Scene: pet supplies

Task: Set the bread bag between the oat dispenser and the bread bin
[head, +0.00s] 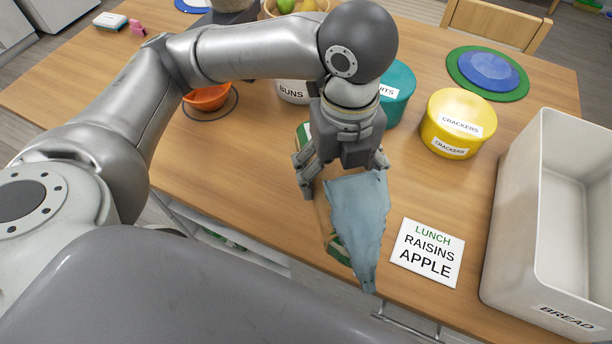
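My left gripper (343,176) points down over the table's front middle, its fingers spread wide. Under and in front of it are a limp blue-grey cloth-like piece (358,220) and a tan and green item (335,245), mostly hidden behind it. I cannot tell which is the bread bag, or whether the fingers grip either one. The pale bread bin (568,313), labelled BREAD, stands at the right, open-topped and seemingly empty. I cannot pick out the oat dispenser for sure; a grey object (226,14) at the top edge is cut off. My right gripper is not in view.
A LUNCH card (427,252) lies between the cloth and the bin. A yellow crackers tin (452,115), a teal tin (397,85) and a white buns container (293,92) stand behind. An orange bowl (208,98) is at left. Bare wood shows left of the gripper.

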